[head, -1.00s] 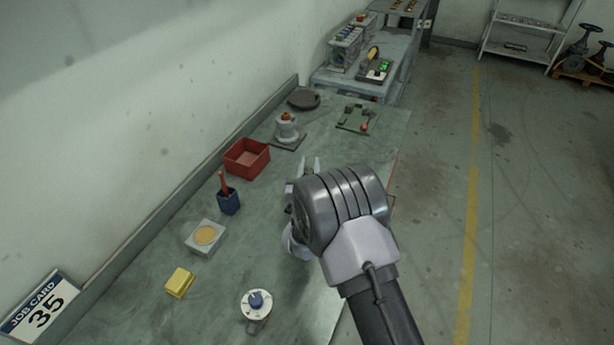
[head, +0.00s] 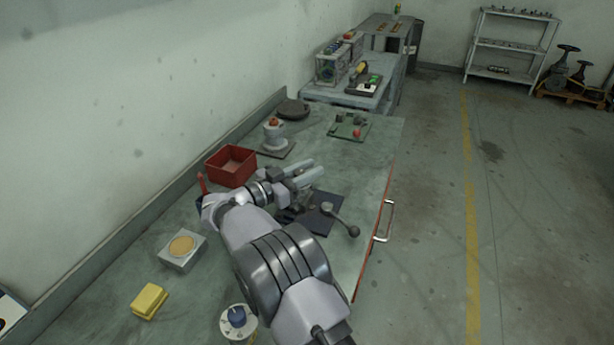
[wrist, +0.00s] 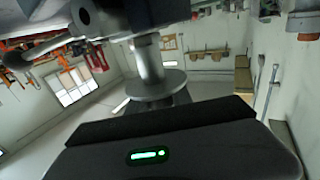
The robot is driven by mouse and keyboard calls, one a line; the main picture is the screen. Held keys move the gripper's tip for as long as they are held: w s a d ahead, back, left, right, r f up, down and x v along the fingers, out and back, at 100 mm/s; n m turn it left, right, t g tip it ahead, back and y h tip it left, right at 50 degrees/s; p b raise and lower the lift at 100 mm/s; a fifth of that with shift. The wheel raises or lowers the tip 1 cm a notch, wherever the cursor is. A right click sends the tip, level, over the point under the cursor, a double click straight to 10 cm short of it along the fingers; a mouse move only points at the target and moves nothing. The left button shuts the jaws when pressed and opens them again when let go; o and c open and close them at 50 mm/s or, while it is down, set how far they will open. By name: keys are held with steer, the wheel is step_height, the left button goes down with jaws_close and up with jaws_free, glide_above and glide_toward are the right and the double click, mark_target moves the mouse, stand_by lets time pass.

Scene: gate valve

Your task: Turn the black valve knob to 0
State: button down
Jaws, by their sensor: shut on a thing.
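A metal lever fixture (head: 305,200) stands on a dark plate (head: 325,219) at the bench's right side. Its lever ends in a dark ball (head: 353,231) that points toward the bench edge. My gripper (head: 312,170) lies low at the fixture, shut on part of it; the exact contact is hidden. In the wrist view a grey post with a round disc (wrist: 155,83) stands close in front, with a lever (wrist: 42,49) to the left. A dial with a blue knob (head: 237,316) is at the front, partly behind my arm. I cannot clearly make out a black knob or a 0 mark.
A red bin (head: 231,166), a pedestal with an orange top (head: 274,135), a green board (head: 350,128) and a dark disc (head: 293,108) stand farther back. A yellow block (head: 149,301) and a grey box (head: 181,250) lie left. A handle (head: 384,222) projects at the right edge.

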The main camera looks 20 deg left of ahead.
steer(key=shift+s+d+m+g+h+b, duration=0.1)
steer(key=shift+d+m+g+h+b, duration=0.1)
steer(key=shift+m+g+h+b, duration=0.6)
steer(key=shift+h, duration=0.3)
steer(key=c, duration=1.1)
jaws_free()
steer(key=shift+c, duration=0.2)
steer(key=shift+s, duration=0.1)
steer(key=p+v, duration=0.2)
steer(key=v, duration=0.9)
steer(key=shift+s+a+p, duration=0.3)
steer(key=shift+p, duration=0.05)
steer(key=shift+r, duration=0.1)
